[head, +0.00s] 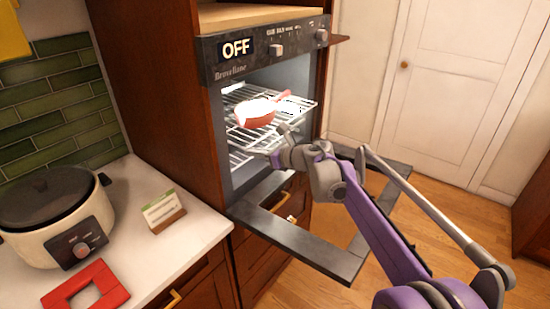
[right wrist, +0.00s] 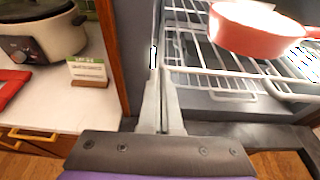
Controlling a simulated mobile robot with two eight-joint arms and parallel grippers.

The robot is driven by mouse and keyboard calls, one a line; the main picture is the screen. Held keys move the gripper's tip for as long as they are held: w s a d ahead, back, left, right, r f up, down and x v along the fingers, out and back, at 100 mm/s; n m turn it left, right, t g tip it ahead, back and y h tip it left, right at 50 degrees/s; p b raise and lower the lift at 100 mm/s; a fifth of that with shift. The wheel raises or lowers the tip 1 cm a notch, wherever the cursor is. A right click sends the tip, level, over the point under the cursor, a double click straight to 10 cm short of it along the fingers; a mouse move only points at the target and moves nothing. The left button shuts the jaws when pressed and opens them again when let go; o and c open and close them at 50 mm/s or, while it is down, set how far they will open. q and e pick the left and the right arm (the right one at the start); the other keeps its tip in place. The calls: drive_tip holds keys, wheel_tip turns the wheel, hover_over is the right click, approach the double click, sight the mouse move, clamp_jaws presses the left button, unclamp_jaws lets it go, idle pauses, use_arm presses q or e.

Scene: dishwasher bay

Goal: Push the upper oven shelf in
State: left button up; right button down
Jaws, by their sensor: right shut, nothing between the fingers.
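The oven (head: 262,52) stands open, with its door (head: 300,245) folded down. The upper oven shelf (head: 303,106) is a white wire rack that appears to stick out toward the front. A red pan (head: 255,119) with pale contents sits on it. My right gripper (head: 268,151) is shut and empty, low near the front of the shelves. In the right wrist view, its closed fingers (right wrist: 161,100) are left of the shelf's front bar (right wrist: 215,73), and the pan (right wrist: 258,30) is above right. Contact with the shelf cannot be told. My left gripper is not in view.
A lower wire rack (head: 238,158) lies beneath. The counter (head: 185,232) at left holds a slow cooker (head: 50,215), a small card stand (head: 163,211) and a red frame-like object (head: 88,288). A white door (head: 455,75) stands at the back right, with wooden floor before it.

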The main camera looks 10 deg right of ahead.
sight(240, 146)
drive_tip(key=w+a, duration=0.3)
drive_tip(key=w, duration=0.1)
drive_tip(key=shift+w+a+p, duration=0.25)
drive_tip(key=shift+a+p, duration=0.15)
drive_tip(key=shift+s, duration=0.1)
